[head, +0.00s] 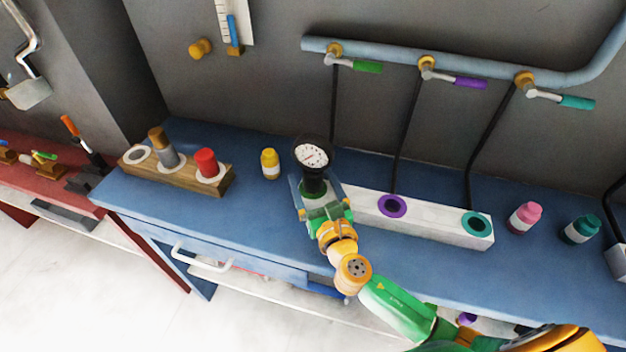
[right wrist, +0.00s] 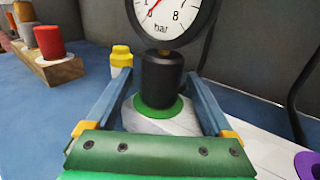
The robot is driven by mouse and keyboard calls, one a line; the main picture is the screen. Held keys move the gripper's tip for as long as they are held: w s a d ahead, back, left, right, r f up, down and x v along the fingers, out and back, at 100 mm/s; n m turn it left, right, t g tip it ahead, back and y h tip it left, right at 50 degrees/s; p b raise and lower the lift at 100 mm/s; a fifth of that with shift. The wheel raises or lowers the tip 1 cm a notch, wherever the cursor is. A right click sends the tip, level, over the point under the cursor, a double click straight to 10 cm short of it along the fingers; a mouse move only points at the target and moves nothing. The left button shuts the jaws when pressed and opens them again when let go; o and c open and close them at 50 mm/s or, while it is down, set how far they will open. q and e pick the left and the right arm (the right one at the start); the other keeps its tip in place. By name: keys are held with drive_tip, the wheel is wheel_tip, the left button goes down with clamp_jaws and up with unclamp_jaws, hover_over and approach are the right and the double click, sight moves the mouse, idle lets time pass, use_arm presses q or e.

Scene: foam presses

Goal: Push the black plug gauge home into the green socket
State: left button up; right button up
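The black plug gauge (head: 313,157) has a round white dial and a thick black body. It stands about upright in the green-ringed socket (right wrist: 160,112), at the left end of a white block. In the right wrist view the gauge's black body (right wrist: 163,80) rises well above the green ring, and its lower end is within the ring. How deep it sits is hidden. My right gripper (head: 314,181) has its fingers spread on either side of the black body, with small gaps showing in the right wrist view (right wrist: 163,74). My left gripper is not in view.
The white block (head: 430,222) also has purple (head: 392,206) and teal (head: 476,223) sockets. A yellow bottle (head: 270,164) stands left of the gauge, near a wooden rack (head: 190,178) with a red-topped piece. Pink and teal bottles stand right. A wall pipe with valves runs behind.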

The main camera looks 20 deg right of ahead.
sight(316, 189)
drive_tip(key=shift+s+f, duration=0.1)
drive_tip(key=shift+s, duration=0.2)
drive_tip(key=s+b, duration=0.1)
drive_tip(key=s, duration=0.5)
drive_tip(key=shift+s, duration=0.35)
drive_tip(key=shift+w, duration=0.1)
